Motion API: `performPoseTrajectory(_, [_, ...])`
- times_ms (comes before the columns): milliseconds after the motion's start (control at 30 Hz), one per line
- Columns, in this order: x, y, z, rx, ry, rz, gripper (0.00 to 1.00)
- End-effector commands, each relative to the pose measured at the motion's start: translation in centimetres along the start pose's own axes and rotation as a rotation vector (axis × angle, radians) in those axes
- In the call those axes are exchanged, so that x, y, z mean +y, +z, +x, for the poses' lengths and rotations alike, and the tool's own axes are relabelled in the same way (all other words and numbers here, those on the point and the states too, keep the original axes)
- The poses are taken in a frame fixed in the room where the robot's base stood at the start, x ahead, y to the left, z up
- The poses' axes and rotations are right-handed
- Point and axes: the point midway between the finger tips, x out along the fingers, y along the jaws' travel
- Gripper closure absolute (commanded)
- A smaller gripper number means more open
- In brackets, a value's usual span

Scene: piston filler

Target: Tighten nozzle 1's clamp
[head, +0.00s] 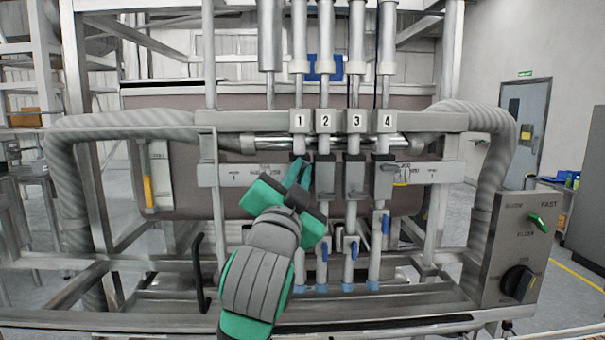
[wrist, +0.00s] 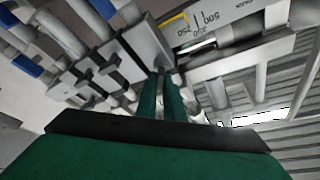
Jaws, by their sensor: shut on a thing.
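The plate marked 1 (head: 300,120) sits above nozzle 1's tube on the filler. Nozzle 1's clamp (head: 299,156) shows only as a dark top edge, mostly hidden behind my fingers. My gripper (head: 297,172) is at this clamp, its green fingers close together and shut on part of it. In the wrist view the fingertips of my gripper (wrist: 162,76) meet at the lower end of a grey clamp block (wrist: 146,42). The exact gripped part is hidden, and I cannot tell how tight the clamp is.
Clamps 2 (head: 325,176), 3 (head: 355,177) and 4 (head: 383,177) stand close to the right. Blue-handled valves (head: 385,224) hang lower. A black handle (head: 199,270) is at the lower left. The control box (head: 515,245) is at the right, and a grey hose (head: 130,122) at the left.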

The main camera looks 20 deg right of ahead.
Motion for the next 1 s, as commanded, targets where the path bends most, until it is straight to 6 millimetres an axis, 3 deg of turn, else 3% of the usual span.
performPoseTrajectory(600, [0.09, -0.10, 0.08, -0.001, 0.227, 0.534, 1.00])
performPoseTrajectory(1000, [0.28, -0.30, 0.10, 0.004, 0.332, 0.778, 1.00])
